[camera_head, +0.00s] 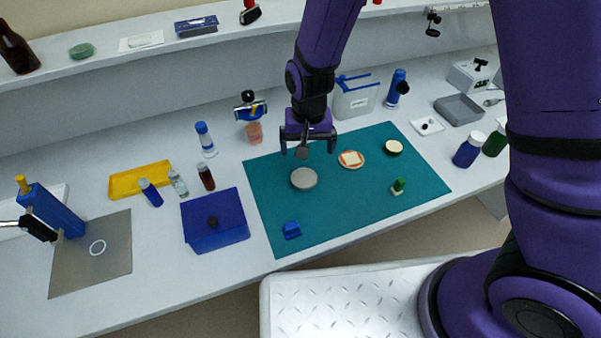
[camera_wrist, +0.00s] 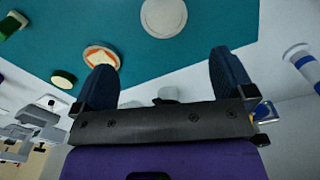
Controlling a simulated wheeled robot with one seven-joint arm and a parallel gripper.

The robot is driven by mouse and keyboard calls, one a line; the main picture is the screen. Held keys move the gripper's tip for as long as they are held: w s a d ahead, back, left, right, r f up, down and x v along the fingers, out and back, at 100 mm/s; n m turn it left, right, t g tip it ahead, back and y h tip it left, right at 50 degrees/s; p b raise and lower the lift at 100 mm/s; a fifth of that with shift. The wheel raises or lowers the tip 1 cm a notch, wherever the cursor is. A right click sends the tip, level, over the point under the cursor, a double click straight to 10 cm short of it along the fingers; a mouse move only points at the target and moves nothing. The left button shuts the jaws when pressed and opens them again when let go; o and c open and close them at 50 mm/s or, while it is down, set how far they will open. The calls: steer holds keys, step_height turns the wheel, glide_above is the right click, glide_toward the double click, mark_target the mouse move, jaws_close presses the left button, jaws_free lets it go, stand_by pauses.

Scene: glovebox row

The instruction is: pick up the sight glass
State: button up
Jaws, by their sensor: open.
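No thing is labelled as the sight glass, and I cannot tell for sure which one it is. A round pale grey disc (camera_head: 304,178) lies flat on the teal mat (camera_head: 345,205); it also shows at the top of the wrist view (camera_wrist: 163,17). A small grey piece (camera_head: 302,153) shows between my fingers near the mat's back edge; in the wrist view this grey piece (camera_wrist: 168,94) is partly hidden by the gripper's crossbar. My gripper (camera_head: 308,149) is open, pointing down, behind the disc. Its two fingers stand apart in the wrist view (camera_wrist: 168,80).
On the mat are an orange-rimmed plate (camera_head: 351,160), a cream-topped green disc (camera_head: 394,147), a green peg (camera_head: 398,186) and a blue block (camera_head: 292,229). A blue box (camera_head: 215,222) and several bottles stand left. A white-blue bin (camera_head: 355,97) stands behind my gripper.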

mark_target(304, 177)
steer(key=shift+w+a+f, duration=0.1)
steer(key=shift+a+f, duration=0.05)
steer(key=shift+f, duration=2.75)
steer(key=shift+a+f, duration=0.15)
steer(key=shift+f, duration=2.7)
steer(key=c, duration=1.4)
